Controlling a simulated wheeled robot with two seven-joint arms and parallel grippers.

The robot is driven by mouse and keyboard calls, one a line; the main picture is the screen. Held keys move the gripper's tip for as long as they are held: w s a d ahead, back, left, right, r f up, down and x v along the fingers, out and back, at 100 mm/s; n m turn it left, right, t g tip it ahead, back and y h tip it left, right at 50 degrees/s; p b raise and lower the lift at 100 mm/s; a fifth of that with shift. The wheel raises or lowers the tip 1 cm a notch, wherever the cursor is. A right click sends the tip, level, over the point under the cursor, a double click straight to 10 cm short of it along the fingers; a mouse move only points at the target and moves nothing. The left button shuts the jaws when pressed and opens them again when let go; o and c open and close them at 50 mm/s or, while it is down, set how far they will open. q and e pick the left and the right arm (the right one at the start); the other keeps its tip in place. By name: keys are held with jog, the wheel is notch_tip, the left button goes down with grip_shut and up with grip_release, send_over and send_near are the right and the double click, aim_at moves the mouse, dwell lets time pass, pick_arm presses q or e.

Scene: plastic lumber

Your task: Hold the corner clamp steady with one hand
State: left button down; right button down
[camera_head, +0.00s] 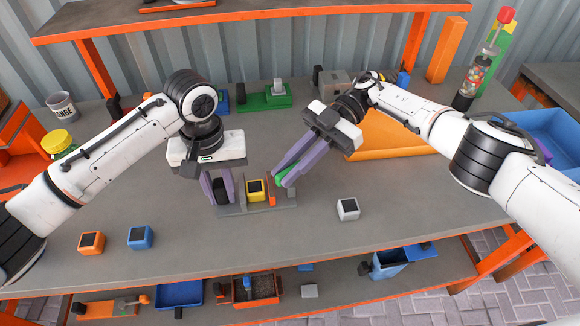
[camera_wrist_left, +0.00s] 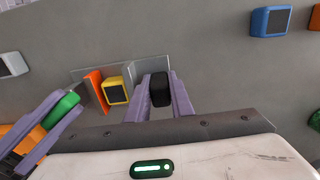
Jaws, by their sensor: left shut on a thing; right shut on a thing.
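The corner clamp (camera_head: 254,209) stands on the table in the head view, with a grey base, an orange plate and a yellow block (camera_head: 256,189). It also shows in the left wrist view (camera_wrist_left: 148,66). My left gripper (camera_head: 221,196) is shut on the black part (camera_wrist_left: 160,90) at the clamp's left end in the head view. My right gripper (camera_head: 282,178) is shut on a green part (camera_wrist_left: 63,106) at the clamp's other end. The fingers partly hide both held parts.
An orange block (camera_head: 91,242) and a blue block (camera_head: 141,237) lie at the front left. A white block (camera_head: 348,209) lies right of the clamp. A green tool (camera_head: 262,100) is behind. A blue bin (camera_head: 545,130) is at the right. The front middle of the table is clear.

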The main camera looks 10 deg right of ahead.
jog(key=shift+d+f, duration=0.1)
jog(key=shift+f, duration=0.1)
dwell(0.3)
jog(key=c, duration=1.7)
grip_release()
jog(key=shift+r, duration=0.1)
notch_tip(320, 180, up, 10)
